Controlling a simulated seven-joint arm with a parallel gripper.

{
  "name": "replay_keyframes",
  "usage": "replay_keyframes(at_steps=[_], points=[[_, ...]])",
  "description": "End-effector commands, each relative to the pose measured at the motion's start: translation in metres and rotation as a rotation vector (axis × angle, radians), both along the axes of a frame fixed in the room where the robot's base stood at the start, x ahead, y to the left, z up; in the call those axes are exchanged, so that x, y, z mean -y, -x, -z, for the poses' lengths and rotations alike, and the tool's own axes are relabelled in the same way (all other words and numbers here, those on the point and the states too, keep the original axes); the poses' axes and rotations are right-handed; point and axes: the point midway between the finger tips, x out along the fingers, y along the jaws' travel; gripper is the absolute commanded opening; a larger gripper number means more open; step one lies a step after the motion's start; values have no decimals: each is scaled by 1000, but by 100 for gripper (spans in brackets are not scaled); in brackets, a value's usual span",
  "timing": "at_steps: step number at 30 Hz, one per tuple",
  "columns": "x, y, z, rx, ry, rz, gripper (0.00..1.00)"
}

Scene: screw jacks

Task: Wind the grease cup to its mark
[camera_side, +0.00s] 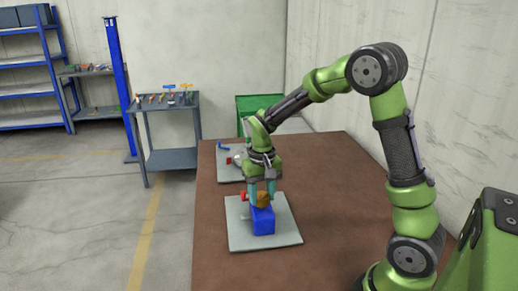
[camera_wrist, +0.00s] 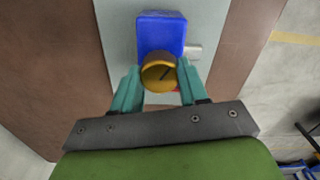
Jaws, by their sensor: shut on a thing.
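The grease cup (camera_side: 263,199) is a small orange-yellow round cap beside the top of a blue block (camera_side: 263,221) on a light grey plate (camera_side: 285,233). In the wrist view the gripper (camera_wrist: 158,82) fingers flank the disc. I cannot make out a separate mark.
A red part (camera_side: 243,196) sits at the left of the block. A second grey plate (camera_side: 228,166) with a red and grey fitting lies farther back on the brown table (camera_side: 338,180). The table's right side is clear. A tool bench (camera_side: 172,158) stands beyond at left.

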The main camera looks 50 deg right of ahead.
Motion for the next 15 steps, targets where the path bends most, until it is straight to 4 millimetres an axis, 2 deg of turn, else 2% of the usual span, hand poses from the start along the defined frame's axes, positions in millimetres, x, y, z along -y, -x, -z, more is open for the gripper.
replay_keyframes(at_steps=[15], points=[[-1,1,2,-4,-2,-494,13]])
